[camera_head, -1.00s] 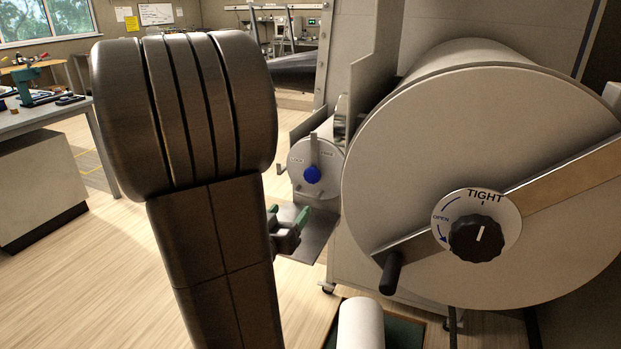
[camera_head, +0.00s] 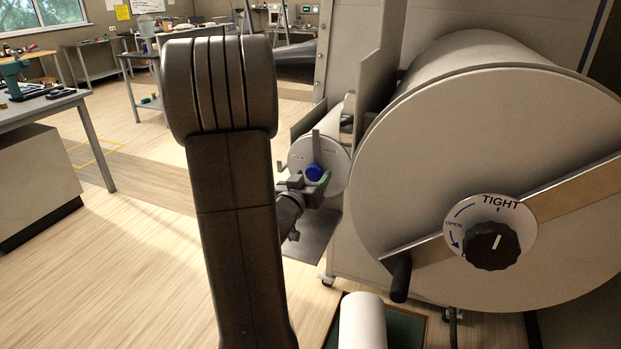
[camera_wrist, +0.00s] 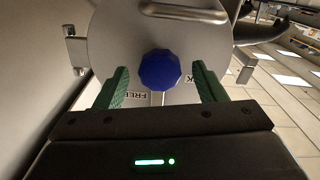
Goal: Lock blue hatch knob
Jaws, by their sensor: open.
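The blue hatch knob (camera_head: 314,172) sits at the centre of a small round pale hatch (camera_head: 334,158), left of the large drum. In the wrist view the blue knob (camera_wrist: 160,70) shows as a faceted disc, with partly covered lettering below it, "FREE" at left and a "K" at right. A thin pale pointer runs from the knob between the two words. My gripper (camera_wrist: 160,88) is open, its green fingers on either side of the knob and apart from it. In the head view my gripper (camera_head: 318,187) is just in front of the hatch, partly overlapping the knob's lower edge.
A large drum door (camera_head: 400,170) with a black knob (camera_head: 492,245) marked TIGHT and OPEN and a bar handle (camera_head: 400,280) stands close on the right. A flat shelf (camera_head: 312,240) lies below the hatch. A workbench (camera_head: 45,112) is at left; the floor between is open.

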